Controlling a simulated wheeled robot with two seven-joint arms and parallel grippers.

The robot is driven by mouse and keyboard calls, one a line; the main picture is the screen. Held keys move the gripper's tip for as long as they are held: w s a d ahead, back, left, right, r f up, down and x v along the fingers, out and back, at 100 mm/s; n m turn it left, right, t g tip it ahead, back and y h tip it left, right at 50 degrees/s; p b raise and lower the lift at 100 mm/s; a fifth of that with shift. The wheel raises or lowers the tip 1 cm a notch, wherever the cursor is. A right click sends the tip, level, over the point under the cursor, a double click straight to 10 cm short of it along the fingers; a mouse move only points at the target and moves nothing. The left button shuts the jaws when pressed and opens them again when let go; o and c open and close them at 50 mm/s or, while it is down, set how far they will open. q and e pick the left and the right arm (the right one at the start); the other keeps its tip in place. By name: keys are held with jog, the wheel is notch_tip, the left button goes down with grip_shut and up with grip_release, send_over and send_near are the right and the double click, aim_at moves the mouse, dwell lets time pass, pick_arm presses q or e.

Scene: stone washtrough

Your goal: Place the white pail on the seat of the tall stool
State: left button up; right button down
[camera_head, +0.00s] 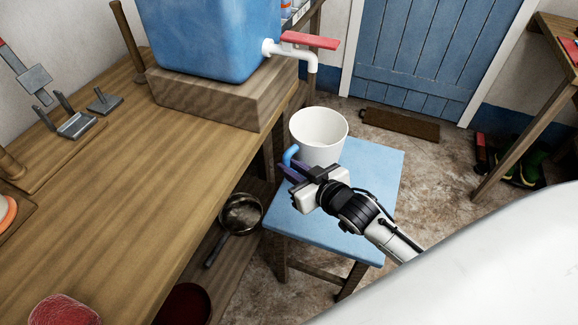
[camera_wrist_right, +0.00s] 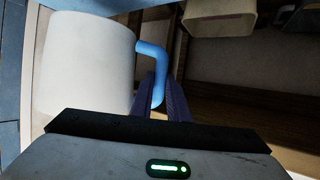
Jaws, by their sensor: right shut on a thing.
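The white pail (camera_head: 319,132) is upright at the blue seat of the tall stool (camera_head: 360,185), near the seat's back left side; whether its base touches the seat is hard to tell. My right gripper (camera_head: 284,168) is shut on the pail's blue handle (camera_head: 289,155), in front of the pail. In the right wrist view the pail (camera_wrist_right: 85,62) fills the upper left, and its handle (camera_wrist_right: 156,72) runs down between the fingers (camera_wrist_right: 160,100). My left gripper does not show.
A wooden counter (camera_head: 120,170) runs along the left. A blue water tank (camera_head: 210,35) with a red-handled tap (camera_head: 308,41) stands on a wooden block, the tap above and behind the pail. A pan (camera_head: 240,213) lies on a lower shelf. Bare floor lies right of the stool.

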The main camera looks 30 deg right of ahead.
notch_tip(320, 180, down, 6)
jog(key=b, duration=0.6)
jog(key=shift+b, duration=0.3)
jog(key=shift+f, duration=0.55)
jog(key=c, duration=1.6)
grip_release()
jog(key=shift+f, duration=0.1)
